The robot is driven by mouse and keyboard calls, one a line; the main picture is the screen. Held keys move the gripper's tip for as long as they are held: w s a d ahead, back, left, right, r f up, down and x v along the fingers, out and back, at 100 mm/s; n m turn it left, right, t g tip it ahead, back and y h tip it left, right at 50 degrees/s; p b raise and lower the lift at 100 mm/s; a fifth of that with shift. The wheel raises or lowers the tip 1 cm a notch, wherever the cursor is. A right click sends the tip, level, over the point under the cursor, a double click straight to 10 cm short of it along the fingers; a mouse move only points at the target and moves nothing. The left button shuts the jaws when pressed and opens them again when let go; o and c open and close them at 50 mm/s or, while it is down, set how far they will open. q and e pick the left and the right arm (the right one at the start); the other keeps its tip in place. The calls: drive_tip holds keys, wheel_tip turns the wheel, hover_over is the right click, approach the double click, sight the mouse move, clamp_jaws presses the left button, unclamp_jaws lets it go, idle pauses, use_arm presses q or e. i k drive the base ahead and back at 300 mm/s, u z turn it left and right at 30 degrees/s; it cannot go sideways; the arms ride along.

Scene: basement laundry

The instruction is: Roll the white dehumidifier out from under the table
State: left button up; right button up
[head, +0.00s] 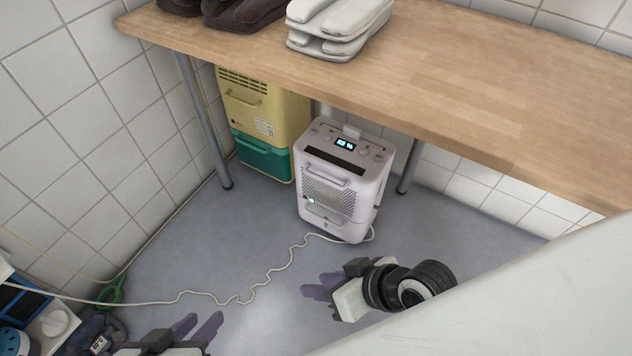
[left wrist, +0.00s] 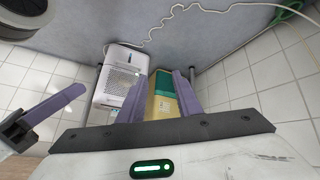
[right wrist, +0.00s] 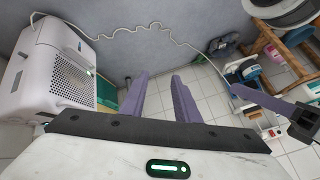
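The white dehumidifier (head: 325,205) stands upright on the floor at the table's front edge, its lit display, handle and front grille in view. Its rear top meets the line of the table edge (head: 430,122), so how far it stands underneath is hard to tell. It also shows in the left wrist view (left wrist: 115,85) and the right wrist view (right wrist: 45,75). My left gripper (head: 199,328) is open and empty at the bottom of the head view, well in front of the dehumidifier. My right gripper (head: 312,286) is open and empty, nearer, in front of it and apart from it.
A yellow and green unit (head: 265,115) stands under the table, left of the dehumidifier. Metal table legs (head: 205,125) stand on both sides.

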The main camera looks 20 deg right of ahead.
sight(333, 174)
drive_tip(key=u, duration=1.55)
drive_tip(key=i, duration=1)
drive_tip(key=z, duration=2.85)
drive_tip(key=i, duration=0.5)
drive_tip(key=u, duration=0.1)
